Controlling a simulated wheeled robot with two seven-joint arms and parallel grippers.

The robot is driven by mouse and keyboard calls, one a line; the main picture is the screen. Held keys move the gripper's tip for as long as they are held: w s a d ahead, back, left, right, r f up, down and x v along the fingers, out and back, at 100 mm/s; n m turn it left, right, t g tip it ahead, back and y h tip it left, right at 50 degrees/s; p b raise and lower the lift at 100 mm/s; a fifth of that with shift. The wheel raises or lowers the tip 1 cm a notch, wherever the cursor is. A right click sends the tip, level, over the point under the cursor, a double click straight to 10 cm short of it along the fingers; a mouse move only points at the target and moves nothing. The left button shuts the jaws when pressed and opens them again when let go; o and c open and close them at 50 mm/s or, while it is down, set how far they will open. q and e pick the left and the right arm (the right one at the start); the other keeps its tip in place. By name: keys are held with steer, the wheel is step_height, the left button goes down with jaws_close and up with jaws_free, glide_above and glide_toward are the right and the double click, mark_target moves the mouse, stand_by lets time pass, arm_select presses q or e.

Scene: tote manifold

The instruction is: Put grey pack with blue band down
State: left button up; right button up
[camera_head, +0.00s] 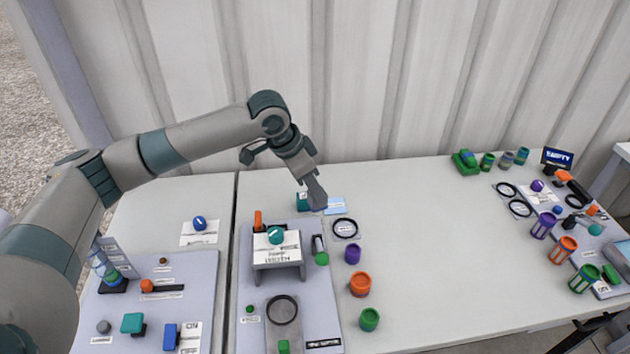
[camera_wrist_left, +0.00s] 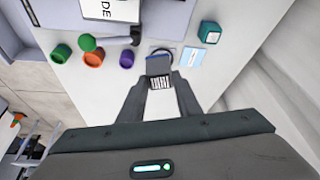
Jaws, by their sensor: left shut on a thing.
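My left gripper (camera_head: 306,178) points down over the middle of the table, near its back edge. It is shut on the grey pack with blue band (camera_head: 316,194). In the left wrist view the pack (camera_wrist_left: 158,66) sits between the two fingertips (camera_wrist_left: 159,82), with a blue strip across it and a white barcode label at the finger end. The pack appears held above the table, close to a light blue card (camera_head: 337,206) and a black ring (camera_head: 346,228). The pack hides part of the ring in the left wrist view. My right gripper is out of view.
A teal box (camera_wrist_left: 210,32) stands beside the card. Purple (camera_head: 352,254), orange (camera_head: 360,284) and green (camera_head: 369,319) containers stand right of the grey board (camera_head: 318,305), which bears a raised white stand (camera_head: 278,252). The table's middle right is clear. A ribbed wall (camera_head: 400,90) rises behind.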

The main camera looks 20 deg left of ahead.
arm_select(q)
steer(key=s+r+n+t+y, duration=0.1)
steer(key=s+r+n+y, duration=0.2)
steer(key=s+n, duration=0.6)
step_height(320, 180, up, 2)
steer(key=shift+s+r+t, duration=0.2)
steer(key=shift+s+t, duration=0.1)
steer(key=shift+s, duration=0.05)
